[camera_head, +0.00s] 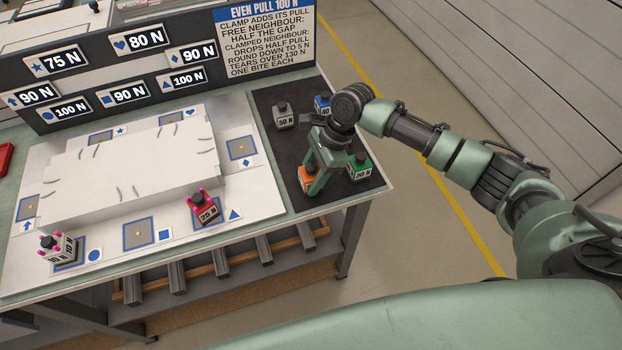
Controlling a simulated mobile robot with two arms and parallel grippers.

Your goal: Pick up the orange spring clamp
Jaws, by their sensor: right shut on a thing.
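The orange spring clamp (305,176) stands on the dark mat (268,98) at the table's right end. My right gripper (313,181) reaches down over it, with its fingers shut on it and hiding part of it. I cannot tell whether the clamp touches the mat. My left gripper is not in view.
A green clamp marked 30 N (360,168) stands close to the right of the gripper. A grey clamp marked 50 N (284,116) and a blue clamp (322,104) stand behind. A red clamp marked 25 N (203,208) and a white one (57,247) sit along the white workpiece (130,165). A sign board (120,92) stands at the back.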

